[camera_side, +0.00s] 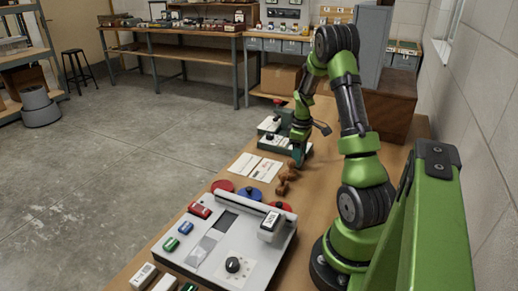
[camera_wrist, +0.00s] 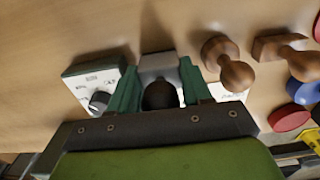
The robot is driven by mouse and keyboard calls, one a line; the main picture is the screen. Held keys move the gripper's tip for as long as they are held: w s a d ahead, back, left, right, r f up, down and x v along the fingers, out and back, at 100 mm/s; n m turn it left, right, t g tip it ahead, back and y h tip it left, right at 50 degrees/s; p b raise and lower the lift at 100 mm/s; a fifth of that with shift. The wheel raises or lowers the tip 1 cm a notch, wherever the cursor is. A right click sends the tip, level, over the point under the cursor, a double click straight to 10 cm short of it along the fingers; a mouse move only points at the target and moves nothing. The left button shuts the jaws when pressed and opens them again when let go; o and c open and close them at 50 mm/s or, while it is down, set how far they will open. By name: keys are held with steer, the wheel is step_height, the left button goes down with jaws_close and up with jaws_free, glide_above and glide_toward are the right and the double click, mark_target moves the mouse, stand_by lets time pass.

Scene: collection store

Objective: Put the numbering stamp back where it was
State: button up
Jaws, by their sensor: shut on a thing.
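The numbering stamp (camera_wrist: 158,64) shows in the wrist view as a grey metal body with a dark round knob. My gripper (camera_wrist: 160,88) is shut on it, with a green finger on each side of the knob. In the side view my gripper (camera_side: 298,154) is low over the table, beyond the wooden-handled stamps. There the numbering stamp cannot be made out behind the fingers. Whether its foot touches the table is not clear.
Wooden-handled stamps (camera_wrist: 233,70) stand close to the right in the wrist view. A white device with a dial (camera_wrist: 94,84) is close to the left. Printed cards (camera_side: 258,167), a blue ink pad (camera_side: 250,193) and a large grey machine (camera_side: 235,245) occupy the nearer table.

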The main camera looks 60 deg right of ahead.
steer(key=o, duration=0.6)
steer(key=shift+f, duration=0.1)
step_height(320, 180, up, 12)
steer(key=shift+f, duration=0.1)
steer(key=w+a+r+m+t, duration=0.1)
steer(key=w+a+r+t, duration=0.2)
steer(key=a, duration=0.6)
steer(key=w+a+r, duration=0.3)
steer(key=a+r, duration=0.2)
steer(key=a, duration=0.3)
steer(key=s+a+r+m+t+y, duration=0.1)
steer(key=s+a+t, duration=0.1)
steer(key=a, duration=0.8)
steer(key=s+a+r+m+t+y, duration=0.1)
steer(key=s+a, duration=0.3)
steer(key=a, duration=0.6)
steer(key=shift+a+r+m+t, duration=0.2)
steer(key=shift+a+m+t, duration=0.2)
steer(key=shift+m+t, duration=0.15)
